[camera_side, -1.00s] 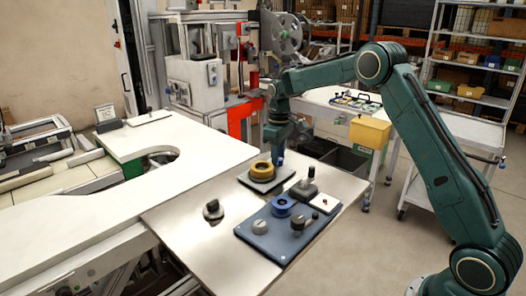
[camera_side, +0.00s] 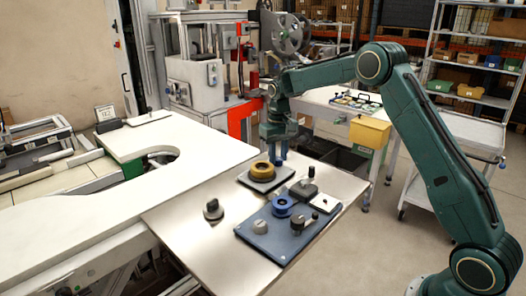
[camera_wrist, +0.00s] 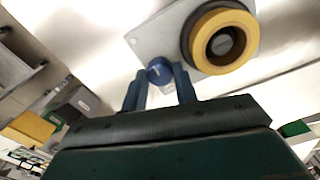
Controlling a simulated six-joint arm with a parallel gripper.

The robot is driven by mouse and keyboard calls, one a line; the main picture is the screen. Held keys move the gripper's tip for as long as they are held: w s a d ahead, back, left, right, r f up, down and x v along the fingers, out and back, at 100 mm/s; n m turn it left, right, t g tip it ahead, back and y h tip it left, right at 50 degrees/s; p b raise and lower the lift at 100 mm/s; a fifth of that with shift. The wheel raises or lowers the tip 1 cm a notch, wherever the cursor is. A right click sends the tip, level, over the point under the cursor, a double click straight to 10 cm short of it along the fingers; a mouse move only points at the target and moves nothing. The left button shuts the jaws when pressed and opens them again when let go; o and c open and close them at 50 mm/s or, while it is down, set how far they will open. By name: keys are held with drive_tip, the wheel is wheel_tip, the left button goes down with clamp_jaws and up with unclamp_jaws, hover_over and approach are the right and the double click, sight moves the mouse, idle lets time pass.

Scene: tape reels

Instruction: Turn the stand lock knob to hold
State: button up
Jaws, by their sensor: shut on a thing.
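The stand lock knob (camera_wrist: 159,71) is a small round blue knob with a pale mark, at the edge of the stand's light grey plate (camera_wrist: 157,38). My gripper (camera_wrist: 160,76) is shut on it, with one blue finger on each side. A yellow reel (camera_wrist: 240,25) sits on the stand beside the knob. In the side view, my gripper (camera_side: 277,158) points down at the back edge of the stand, just behind the yellow reel (camera_side: 262,170). The knob itself cannot be made out there.
A blue-grey board (camera_side: 262,240) in front carries a blue reel (camera_side: 282,206) and knobs. A dark block with a post (camera_side: 304,190) and a white square (camera_side: 325,203) are close on the right. A small dark knob (camera_side: 213,209) stands left. Bare metal table lies between.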

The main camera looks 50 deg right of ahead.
sight(278, 158)
drive_tip(key=o, duration=1)
drive_tip(key=shift+r, duration=0.1)
wheel_tip(278, 158, up, 14)
drive_tip(key=shift+f, duration=0.1)
idle(0.5)
